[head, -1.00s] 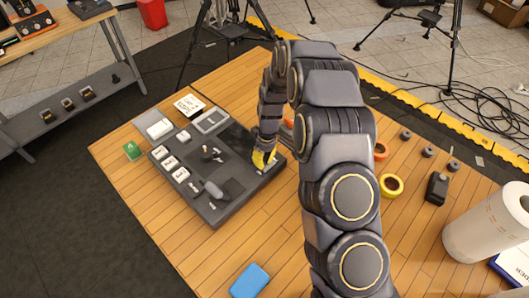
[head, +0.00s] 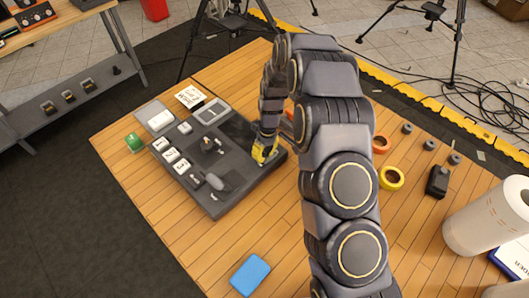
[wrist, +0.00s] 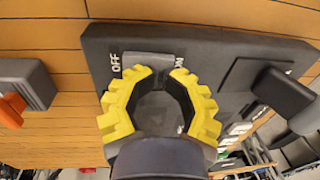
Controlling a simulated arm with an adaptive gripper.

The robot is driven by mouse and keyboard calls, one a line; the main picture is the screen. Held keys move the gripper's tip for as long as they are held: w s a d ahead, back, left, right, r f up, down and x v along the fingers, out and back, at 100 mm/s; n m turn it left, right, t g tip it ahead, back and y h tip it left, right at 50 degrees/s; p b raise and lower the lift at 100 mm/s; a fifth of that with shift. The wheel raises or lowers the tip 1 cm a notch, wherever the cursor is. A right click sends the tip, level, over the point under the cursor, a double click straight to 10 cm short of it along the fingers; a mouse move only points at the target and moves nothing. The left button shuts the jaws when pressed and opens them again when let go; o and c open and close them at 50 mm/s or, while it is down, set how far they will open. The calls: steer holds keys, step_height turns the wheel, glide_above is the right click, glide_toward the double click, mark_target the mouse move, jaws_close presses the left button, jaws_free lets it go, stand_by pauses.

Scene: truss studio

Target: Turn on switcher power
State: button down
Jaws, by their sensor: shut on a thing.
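The dark switcher panel (head: 238,178) lies flat on the wooden table, with white labelled keys, a small joystick and a grey lever on it. My gripper (head: 264,158), with yellow fingers, is at the panel's right corner. In the wrist view, the grey power switch (wrist: 158,62) sits between the words OFF and ON near the panel's edge. The grey lever (wrist: 285,93) is to the right. The fingers partly hide the panel, and the switch's tilt cannot be told.
A blue block (head: 250,274) lies on the table in front of the panel. A green item (head: 134,142) is at its left. A yellow tape roll (head: 392,178), a black device (head: 437,181) and a paper towel roll (head: 488,220) are to the right. The front wood is mostly clear.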

steer(key=shift+s+a+f, duration=0.2)
steer(key=shift+s+f, duration=0.45)
steer(key=shift+s, duration=0.15)
steer(key=shift+d, duration=0.1)
steer(key=shift+w+d+r, duration=0.35)
steer(key=shift+w+d, duration=0.35)
steer(key=shift+w, duration=0.05)
steer(key=shift+w+r, duration=0.1)
steer(key=shift+r, duration=0.1)
step_height(320, 180, up, 14)
steer(key=w, duration=0.1)
steer(key=shift+w+d, duration=0.1)
steer(key=shift+r, duration=0.45)
